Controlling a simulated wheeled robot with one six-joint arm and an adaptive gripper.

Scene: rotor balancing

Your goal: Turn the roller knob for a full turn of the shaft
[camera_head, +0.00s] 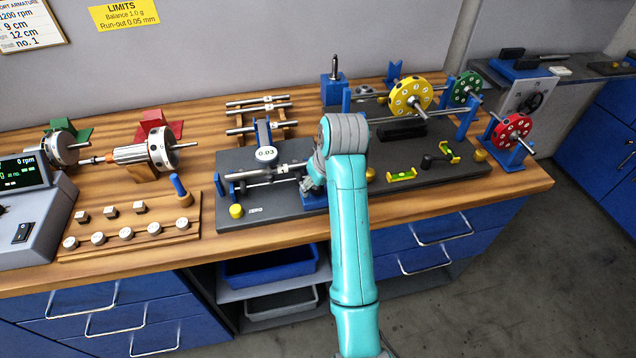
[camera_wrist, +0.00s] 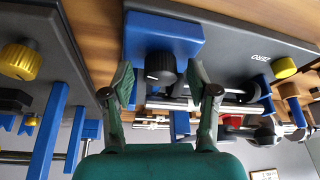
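The black roller knob (camera_wrist: 160,67), with a pale mark on its face, sits against a blue block (camera_wrist: 150,33) in the wrist view. My gripper (camera_wrist: 161,78) is open, with one finger on each side of the knob. Gaps show between fingers and knob, so no contact is visible. The shaft (camera_head: 285,168) lies across the stand, under a dial gauge (camera_head: 265,154) reading 0.03.
A yellow knob (camera_head: 236,211) stands by the ZERO label on the grey plate (camera_head: 280,210). A weight rack (camera_head: 130,230) and a readout box (camera_head: 30,215) stand left.

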